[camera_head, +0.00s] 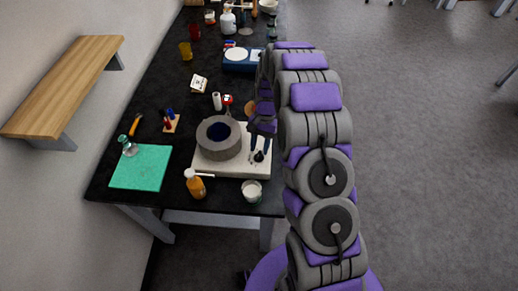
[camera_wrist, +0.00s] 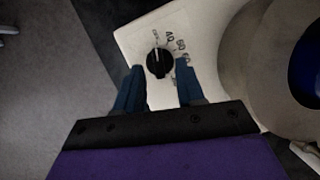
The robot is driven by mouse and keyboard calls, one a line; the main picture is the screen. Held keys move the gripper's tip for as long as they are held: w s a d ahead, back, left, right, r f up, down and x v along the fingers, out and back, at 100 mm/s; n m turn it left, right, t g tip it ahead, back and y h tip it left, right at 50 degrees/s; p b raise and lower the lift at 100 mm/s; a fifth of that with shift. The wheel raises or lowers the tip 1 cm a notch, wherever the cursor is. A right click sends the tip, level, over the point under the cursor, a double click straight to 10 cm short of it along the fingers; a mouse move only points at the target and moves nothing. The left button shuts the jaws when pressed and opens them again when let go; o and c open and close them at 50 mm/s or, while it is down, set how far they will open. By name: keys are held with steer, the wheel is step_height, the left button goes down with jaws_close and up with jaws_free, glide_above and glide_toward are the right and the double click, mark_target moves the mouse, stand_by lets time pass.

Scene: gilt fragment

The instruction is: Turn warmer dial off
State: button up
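The warmer (camera_head: 225,163) is a pale slab base on the black table, with a thick grey ring (camera_head: 218,138) around a dark blue centre on top. Its black dial (camera_head: 259,156) is at the base's right end. In the wrist view the dial (camera_wrist: 159,62) has numbers printed around its right side and a light pointer line toward the top, near small lettering I cannot read. My gripper (camera_wrist: 160,82) is open, its two blue fingers on either side of the dial's lower part. I cannot tell whether they touch it. In the head view my gripper (camera_head: 262,140) is over the base's right end.
An orange bottle (camera_head: 195,184) and a white cup (camera_head: 252,190) stand in front of the warmer. A green mat (camera_head: 141,167) lies to the left. A blue scale-like device (camera_head: 240,60) is farther back. Open floor lies right of the table.

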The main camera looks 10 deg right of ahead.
steer(key=p+v, duration=0.1)
steer(key=v, duration=1.4)
steer(key=shift+w+r, duration=0.1)
steer(key=s+a+r+n+b, duration=0.1)
steer(key=s+a+r+n, duration=0.15)
steer(key=s+r, duration=0.65)
steer(key=s+f+n+t+h+b, duration=0.1)
steer(key=s+n, duration=0.3)
steer(key=s, duration=2.7)
steer(key=shift+s+a+t+h+b, duration=0.35)
steer(key=shift+t+h+b, duration=0.15)
steer(key=shift+h+b, duration=0.25)
steer(key=shift+f, duration=0.15)
